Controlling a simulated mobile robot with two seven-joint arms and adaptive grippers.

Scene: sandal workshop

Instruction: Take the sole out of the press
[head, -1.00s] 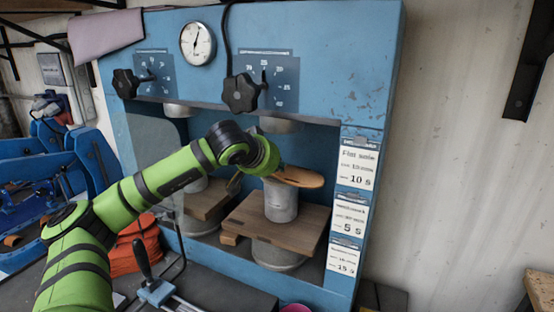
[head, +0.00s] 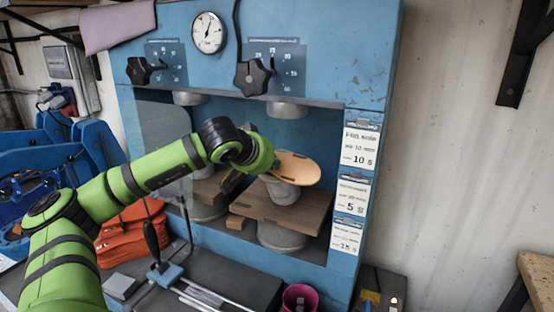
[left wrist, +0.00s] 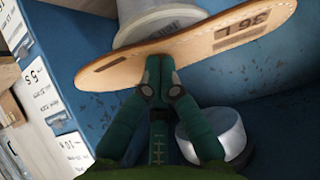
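The tan sole (head: 298,167) is in the right-hand bay of the blue press (head: 350,70), tilted over the grey cylindrical form (head: 283,191). In the left wrist view the sole (left wrist: 200,45) bears the mark "36 L", and the pale form (left wrist: 150,12) shows behind it. My left gripper (head: 272,171) reaches into the bay from the left. In the left wrist view its fingertips (left wrist: 158,78) are closed on the sole's edge. I cannot tell whether the sole still touches the form. My right gripper is not in view.
The upper press cylinder (head: 287,110) hangs above the form. A wooden board (head: 300,212) surrounds the form's base. A clear guard (head: 163,130) stands at the left bay. A lever clamp (head: 165,270), a pink cup (head: 299,298) and orange cloths (head: 130,235) lie in front.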

